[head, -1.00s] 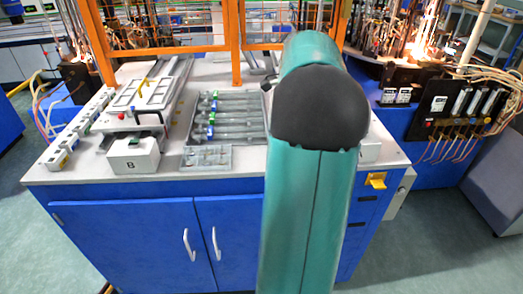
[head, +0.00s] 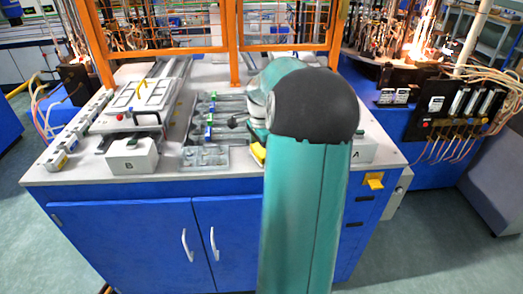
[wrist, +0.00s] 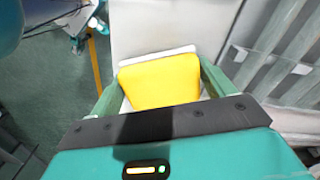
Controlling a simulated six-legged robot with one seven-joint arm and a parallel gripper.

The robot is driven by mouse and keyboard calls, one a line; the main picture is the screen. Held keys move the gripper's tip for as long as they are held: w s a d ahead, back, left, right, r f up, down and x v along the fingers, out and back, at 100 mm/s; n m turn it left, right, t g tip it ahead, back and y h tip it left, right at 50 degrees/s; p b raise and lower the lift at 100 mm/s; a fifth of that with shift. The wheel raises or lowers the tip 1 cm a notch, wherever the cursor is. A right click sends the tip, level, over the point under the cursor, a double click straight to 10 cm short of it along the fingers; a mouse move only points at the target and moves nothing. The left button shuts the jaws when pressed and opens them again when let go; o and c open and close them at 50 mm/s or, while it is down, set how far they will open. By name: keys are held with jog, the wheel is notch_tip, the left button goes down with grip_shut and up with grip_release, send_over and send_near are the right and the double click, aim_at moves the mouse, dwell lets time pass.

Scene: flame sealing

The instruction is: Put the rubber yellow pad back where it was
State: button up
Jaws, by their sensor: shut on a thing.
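The yellow pad (wrist: 162,80) sits between the two green fingers of my gripper (wrist: 158,88) in the wrist view. My gripper is shut on it. A thin white edge lines the pad's far side, and a plain white surface lies beyond it. In the head view, a small part of the yellow pad (head: 258,152) shows at the left of my teal arm, above the worktop's front part. My arm hides the rest of the pad and most of the gripper there.
A white box marked B (head: 132,155) stands at the worktop's front left. A white box marked A (head: 362,151) is partly hidden right of my arm. A grey tray (head: 205,156) and glass pieces on a rack lie left of the gripper. An orange frame (head: 235,40) stands behind.

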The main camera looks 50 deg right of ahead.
aim_at(261, 149)
jog(key=shift+f, duration=0.1)
jog(key=o, duration=0.9)
notch_tip(261, 149, up, 12)
jog(key=w+a+r+n+h, duration=0.1)
jog(key=w+a+n, duration=0.15)
jog(key=a, duration=0.35)
jog(key=w+a+r+n, duration=0.1)
jog(key=a+r+n, duration=0.15)
jog(key=a, duration=0.35)
jog(key=s+a+f+n+t, duration=0.1)
jog(key=s+a+n+t, duration=0.1)
jog(key=a+n, duration=0.4)
jog(key=s+a+f+n+t, duration=0.1)
jog(key=s+a+n, duration=0.4)
jog(key=a, duration=0.8)
jog(key=s+a+f+n+t+y, duration=0.1)
jog(key=s+a+f+n+t, duration=0.1)
jog(key=a+n, duration=0.5)
jog(key=shift+s+a+f+t, duration=0.15)
jog(key=shift+s+a+f, duration=0.1)
jog(key=shift+s+a, duration=0.4)
jog(key=shift+s+a+f+t, duration=0.2)
jog(key=shift+s+a, duration=0.25)
jog(key=shift+a, duration=0.4)
